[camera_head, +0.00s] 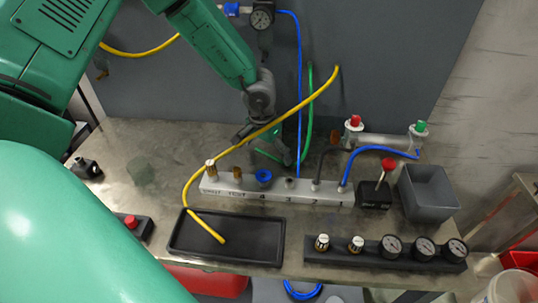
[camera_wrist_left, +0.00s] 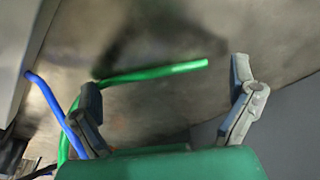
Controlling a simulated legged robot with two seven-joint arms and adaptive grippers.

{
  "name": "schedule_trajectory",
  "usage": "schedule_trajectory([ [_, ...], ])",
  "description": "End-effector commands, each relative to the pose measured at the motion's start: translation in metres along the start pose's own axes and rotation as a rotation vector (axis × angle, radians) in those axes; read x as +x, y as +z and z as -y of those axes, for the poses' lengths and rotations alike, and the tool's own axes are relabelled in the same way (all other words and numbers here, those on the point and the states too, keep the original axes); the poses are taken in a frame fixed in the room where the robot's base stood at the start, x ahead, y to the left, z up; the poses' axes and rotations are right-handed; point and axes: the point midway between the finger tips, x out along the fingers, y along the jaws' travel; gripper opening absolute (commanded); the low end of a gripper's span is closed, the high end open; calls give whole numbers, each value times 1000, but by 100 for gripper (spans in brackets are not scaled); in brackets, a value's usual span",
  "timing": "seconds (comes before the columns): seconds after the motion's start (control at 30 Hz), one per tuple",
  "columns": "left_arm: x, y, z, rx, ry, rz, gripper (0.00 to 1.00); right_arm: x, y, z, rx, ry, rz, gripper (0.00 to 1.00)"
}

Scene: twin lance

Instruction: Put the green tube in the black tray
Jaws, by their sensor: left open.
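The green tube (camera_head: 308,107) hangs down the grey back panel, and its lower end lies on the metal table behind the manifold. In the left wrist view the tube (camera_wrist_left: 150,73) curves across the table and its free end lies between the open fingers. My left gripper (camera_head: 265,150) is open above the table behind the manifold, and its fingers (camera_wrist_left: 168,105) show apart and empty in the wrist view. The black tray (camera_head: 274,259) sits at the table's front, with the yellow tube's end over it. My right gripper is not in view.
A yellow tube (camera_head: 325,88) arches in front of my left gripper. The light grey manifold (camera_head: 275,192) stands between the gripper and the tray. A blue tube (camera_head: 299,70) hangs nearby. A gauge block (camera_head: 370,257) and a grey bin (camera_head: 428,195) stand at right.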

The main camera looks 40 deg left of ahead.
Motion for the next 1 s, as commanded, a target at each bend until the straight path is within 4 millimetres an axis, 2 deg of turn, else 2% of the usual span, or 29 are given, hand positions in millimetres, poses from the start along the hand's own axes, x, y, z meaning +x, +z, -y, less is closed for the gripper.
schedule_trajectory([
  [0.97,5,1,0,0,0,0,100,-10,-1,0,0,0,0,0],
  [1.0,5,1,0,0,0,0,93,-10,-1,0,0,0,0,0],
])
